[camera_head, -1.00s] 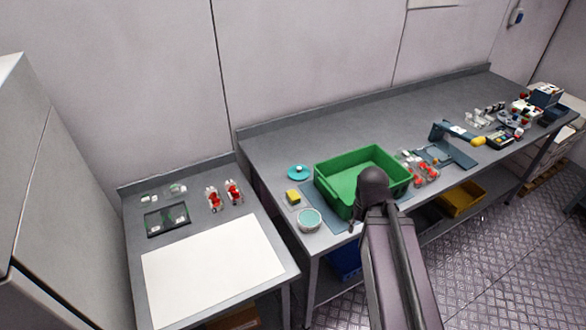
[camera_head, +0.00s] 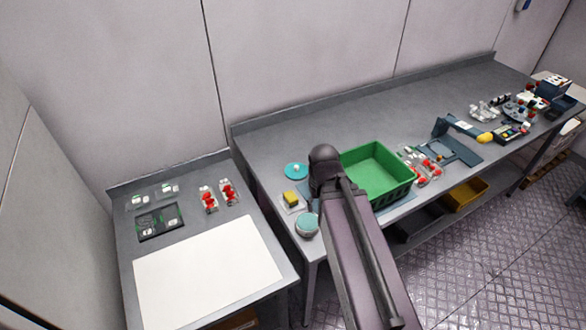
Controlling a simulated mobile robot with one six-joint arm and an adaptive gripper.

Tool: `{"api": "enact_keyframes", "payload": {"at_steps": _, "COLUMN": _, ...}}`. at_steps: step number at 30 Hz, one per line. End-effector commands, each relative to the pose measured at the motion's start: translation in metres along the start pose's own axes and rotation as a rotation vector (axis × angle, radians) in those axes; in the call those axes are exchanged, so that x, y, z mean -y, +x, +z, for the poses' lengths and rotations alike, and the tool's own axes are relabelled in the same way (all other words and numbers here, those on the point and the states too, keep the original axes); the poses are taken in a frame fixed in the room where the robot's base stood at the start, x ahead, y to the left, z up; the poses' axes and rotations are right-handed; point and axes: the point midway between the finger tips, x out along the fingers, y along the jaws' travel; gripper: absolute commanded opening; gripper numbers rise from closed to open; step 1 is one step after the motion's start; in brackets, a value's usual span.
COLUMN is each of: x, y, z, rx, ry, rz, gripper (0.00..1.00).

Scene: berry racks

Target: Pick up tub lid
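A round teal lid (camera_head: 296,171) with a small pale knob lies flat on the long grey table, left of the green crate. A round tub (camera_head: 307,225) with a teal top stands at the table's front left corner. My arm reaches up from the bottom of the view, and its dark wrist end is just right of the lid, over the crate's left side. My gripper's fingers are hidden behind or under the arm, so I cannot tell whether they are open or hold anything.
The green crate (camera_head: 392,197) stands right of my arm. A yellow sponge (camera_head: 291,198) on a pale tray lies between lid and tub. Punnets with red fruit (camera_head: 428,172) and a blue-grey scale (camera_head: 455,150) are farther right. A lower table (camera_head: 205,270) with a white sheet adjoins at left.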

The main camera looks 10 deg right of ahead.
Motion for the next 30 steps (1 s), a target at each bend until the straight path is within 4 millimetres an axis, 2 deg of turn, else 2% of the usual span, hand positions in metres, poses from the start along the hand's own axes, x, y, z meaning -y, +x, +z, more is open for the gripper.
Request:
{"api": "enact_keyframes", "payload": {"at_steps": 8, "x": 0.0, "y": 0.0, "z": 0.0, "rx": 0.0, "ry": 0.0, "rz": 0.0, "gripper": 0.57}}
{"api": "enact_keyframes", "payload": {"at_steps": 9, "x": 0.0, "y": 0.0, "z": 0.0, "rx": 0.0, "ry": 0.0, "rz": 0.0, "gripper": 0.6}}
{"api": "enact_keyframes", "payload": {"at_steps": 10, "x": 0.0, "y": 0.0, "z": 0.0, "rx": 0.0, "ry": 0.0, "rz": 0.0, "gripper": 0.68}}
{"api": "enact_keyframes", "payload": {"at_steps": 11, "x": 0.0, "y": 0.0, "z": -0.001, "rx": 0.0, "ry": 0.0, "rz": 0.0, "gripper": 0.68}}
{"api": "enact_keyframes", "payload": {"at_steps": 14, "x": 0.0, "y": 0.0, "z": -0.006, "rx": -0.002, "ry": -0.002, "rz": 0.0, "gripper": 0.68}}
{"api": "enact_keyframes", "payload": {"at_steps": 17, "x": 0.0, "y": -0.001, "z": -0.02, "rx": -0.008, "ry": -0.007, "rz": -0.001, "gripper": 0.68}}
{"api": "enact_keyframes", "payload": {"at_steps": 20, "x": 0.0, "y": -0.003, "z": -0.045, "rx": -0.017, "ry": -0.016, "rz": -0.002, "gripper": 0.68}}
{"api": "enact_keyframes", "payload": {"at_steps": 23, "x": 0.0, "y": -0.004, "z": -0.079, "rx": -0.03, "ry": -0.028, "rz": -0.004, "gripper": 0.68}}
{"api": "enact_keyframes", "payload": {"at_steps": 30, "x": 0.001, "y": -0.01, "z": -0.178, "rx": -0.073, "ry": -0.076, "rz": -0.008, "gripper": 0.68}}
